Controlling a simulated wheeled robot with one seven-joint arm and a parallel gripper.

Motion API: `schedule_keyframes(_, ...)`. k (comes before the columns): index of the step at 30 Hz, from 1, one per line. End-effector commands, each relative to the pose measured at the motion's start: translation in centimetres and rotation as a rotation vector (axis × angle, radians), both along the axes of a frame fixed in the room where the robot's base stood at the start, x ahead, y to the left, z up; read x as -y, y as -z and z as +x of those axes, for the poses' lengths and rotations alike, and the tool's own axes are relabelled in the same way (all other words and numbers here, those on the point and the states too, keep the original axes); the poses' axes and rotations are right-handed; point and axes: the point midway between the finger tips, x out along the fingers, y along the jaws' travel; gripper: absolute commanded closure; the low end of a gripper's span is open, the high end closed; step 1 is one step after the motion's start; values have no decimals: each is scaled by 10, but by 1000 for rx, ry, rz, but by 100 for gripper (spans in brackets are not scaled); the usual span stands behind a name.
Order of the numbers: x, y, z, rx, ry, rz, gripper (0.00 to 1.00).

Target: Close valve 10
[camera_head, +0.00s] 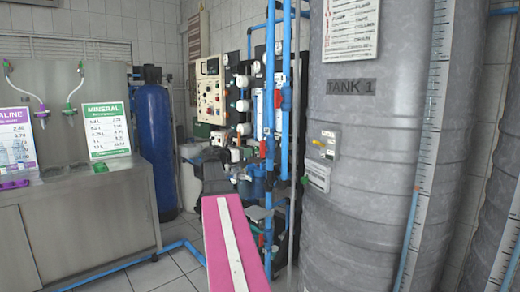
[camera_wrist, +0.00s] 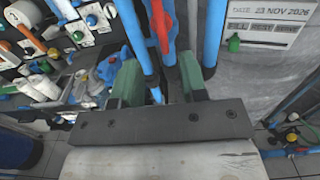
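No number label for valve 10 is readable in either view. In the wrist view a red valve handle (camera_wrist: 160,24) sits on a vertical blue pipe (camera_wrist: 135,38), just beyond and between my fingers. My gripper (camera_wrist: 158,72) has two green fingers spread apart, with no valve clamped between them. In the head view several small red handles show on the blue pipes, one of them a red handle (camera_head: 263,149) at mid height. My pink and white arm (camera_head: 235,245) reaches toward the rack, and its end is too small and dark to read there.
A grey tank marked TANK 1 (camera_head: 350,130) stands close right of the pipes. A control panel (camera_head: 209,90) and a blue cylinder (camera_head: 155,150) are at the back. A steel counter (camera_head: 85,230) is at left. A blue floor pipe (camera_head: 150,258) crosses the tiles.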

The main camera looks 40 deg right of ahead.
Motion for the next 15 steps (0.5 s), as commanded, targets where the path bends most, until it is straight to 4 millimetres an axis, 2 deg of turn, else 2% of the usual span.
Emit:
schedule_keyframes(5,17,-2,2,-7,4,-5,61)
schedule_keyframes(15,76,-1,7,-4,4,-2,61)
